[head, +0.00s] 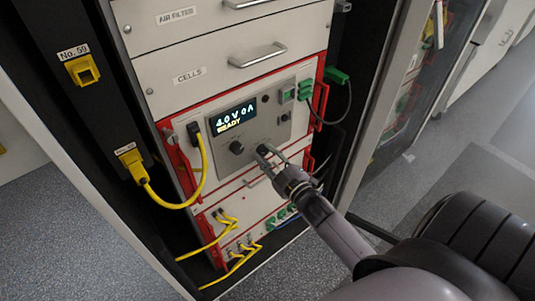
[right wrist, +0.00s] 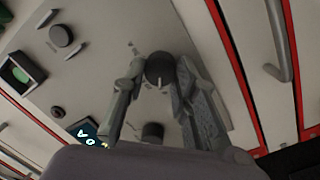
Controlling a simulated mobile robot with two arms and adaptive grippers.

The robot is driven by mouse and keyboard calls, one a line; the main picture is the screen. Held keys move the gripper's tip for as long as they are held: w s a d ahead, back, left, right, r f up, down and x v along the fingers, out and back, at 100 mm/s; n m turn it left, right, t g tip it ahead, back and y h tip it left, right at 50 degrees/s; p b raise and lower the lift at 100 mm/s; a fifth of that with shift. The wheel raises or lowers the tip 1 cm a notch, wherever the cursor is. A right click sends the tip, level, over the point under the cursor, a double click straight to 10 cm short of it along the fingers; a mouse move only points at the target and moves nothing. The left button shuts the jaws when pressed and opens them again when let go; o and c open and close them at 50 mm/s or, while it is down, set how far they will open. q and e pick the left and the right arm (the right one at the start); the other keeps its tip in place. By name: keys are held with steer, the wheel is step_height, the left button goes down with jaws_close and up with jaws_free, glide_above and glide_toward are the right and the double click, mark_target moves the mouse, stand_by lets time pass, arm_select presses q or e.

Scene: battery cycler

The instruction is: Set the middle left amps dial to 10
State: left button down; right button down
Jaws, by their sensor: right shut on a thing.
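The cycler panel (head: 262,126) has a lit display (head: 234,117) reading "4.0V 0A READY". Below it are two black dials side by side. The left dial (head: 237,147) stands free; it seems to be the lower dial (right wrist: 152,131) in the right wrist view. My right gripper (head: 265,153) is shut on the right dial (right wrist: 160,68), with a finger on either side of it. A white pointer mark shows on this dial. I cannot read any dial labels or scale. My left gripper is not in view.
A yellow cable (head: 202,175) loops left of the panel to a yellow socket (head: 131,163). Green plugs (head: 305,89) sit at the panel's upper right. Red rack handles (head: 183,162) flank the panel. A "CELLS" drawer (head: 215,80) is above. Open floor lies right.

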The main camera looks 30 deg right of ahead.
steer(key=m+p, duration=0.3)
steer(key=shift+r+m, duration=0.15)
steer(key=shift+m, duration=0.15)
steer(key=shift+m+g+p, duration=0.3)
steer(key=shift+m+p, duration=0.65)
steer(key=shift+m, duration=0.55)
steer(key=c, duration=1.3)
jaws_free()
steer(key=s, duration=1.2)
steer(key=shift+d+r, duration=0.2)
